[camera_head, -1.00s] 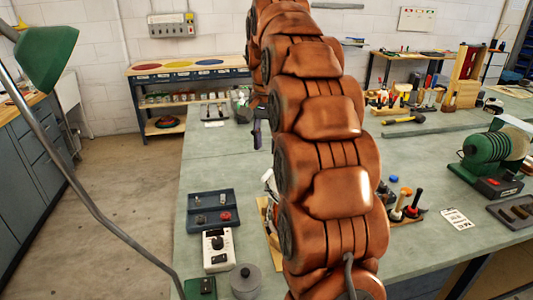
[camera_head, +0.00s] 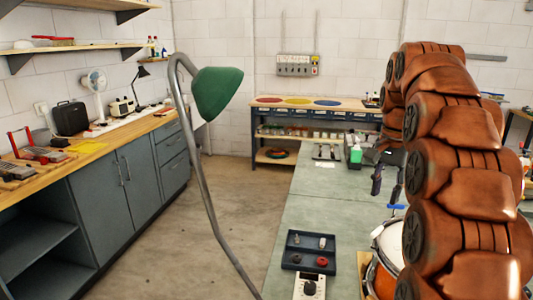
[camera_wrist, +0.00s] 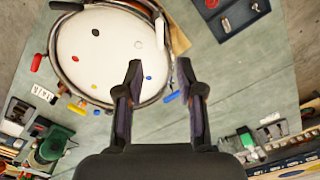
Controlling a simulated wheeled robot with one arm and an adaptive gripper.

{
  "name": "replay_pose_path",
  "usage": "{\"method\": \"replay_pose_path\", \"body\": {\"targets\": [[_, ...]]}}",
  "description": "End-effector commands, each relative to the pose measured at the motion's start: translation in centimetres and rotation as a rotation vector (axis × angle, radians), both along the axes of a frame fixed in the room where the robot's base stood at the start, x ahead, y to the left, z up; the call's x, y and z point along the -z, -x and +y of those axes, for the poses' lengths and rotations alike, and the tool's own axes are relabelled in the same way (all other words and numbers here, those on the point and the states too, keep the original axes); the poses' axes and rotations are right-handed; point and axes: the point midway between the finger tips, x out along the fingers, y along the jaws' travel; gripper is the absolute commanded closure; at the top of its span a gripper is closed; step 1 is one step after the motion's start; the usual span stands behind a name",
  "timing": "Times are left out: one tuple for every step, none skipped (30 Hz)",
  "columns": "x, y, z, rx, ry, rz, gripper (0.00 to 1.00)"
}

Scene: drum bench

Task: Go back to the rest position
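My gripper (camera_wrist: 160,80) is open and empty in the wrist view, its two fingers spread apart above the green bench top. In the head view my gripper (camera_head: 388,175) hangs past my copper arm, over the far part of the bench. A drum (camera_head: 388,242) with a white head and orange shell stands on the bench, partly hidden by my arm. The drum also shows in the wrist view (camera_wrist: 105,60), with several small coloured spots on its head. The left finger overlaps the drum's edge in that view; I cannot tell the height between them.
A dark tray (camera_head: 308,252) with small parts lies left of the drum on the bench (camera_head: 325,200). A green lamp (camera_head: 217,92) on a bent pole stands in front. Grey cabinets (camera_head: 130,180) line the left wall. The floor (camera_head: 215,195) between cabinets and bench is clear.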

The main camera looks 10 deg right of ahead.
Motion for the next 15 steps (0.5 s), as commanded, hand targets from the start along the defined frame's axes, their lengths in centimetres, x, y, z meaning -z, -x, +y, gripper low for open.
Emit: {"method": "replay_pose_path", "body": {"targets": [[0.0, 0.2, 0.3, -0.009, 0.000, 0.001, 0.62], [0.1, 0.3, 0.5, -0.018, -0.002, 0.003, 0.62], [0.2, 0.6, 1.0, -0.033, -0.003, 0.007, 0.62], [0.3, 0.8, 1.4, -0.048, -0.005, 0.010, 0.62], [0.5, 1.0, 1.9, -0.066, -0.005, 0.013, 0.62], [0.6, 1.5, 2.7, -0.093, -0.006, 0.016, 0.62], [0.8, 1.9, 3.2, -0.115, -0.008, 0.018, 0.62], [1.0, 2.2, 3.9, -0.140, -0.008, 0.019, 0.62], [1.3, 2.8, 4.7, -0.172, -0.009, 0.023, 0.62], [1.6, 3.3, 5.3, -0.197, -0.013, 0.029, 0.62], [1.9, 3.8, 5.9, -0.220, -0.014, 0.033, 0.62], [2.1, 4.4, 6.7, -0.253, -0.014, 0.033, 0.62], [2.5, 4.9, 7.3, -0.276, -0.016, 0.037, 0.62], [2.8, 5.4, 7.9, -0.300, -0.017, 0.040, 0.62], [3.2, 6.1, 8.6, -0.331, -0.020, 0.045, 0.62]]}}
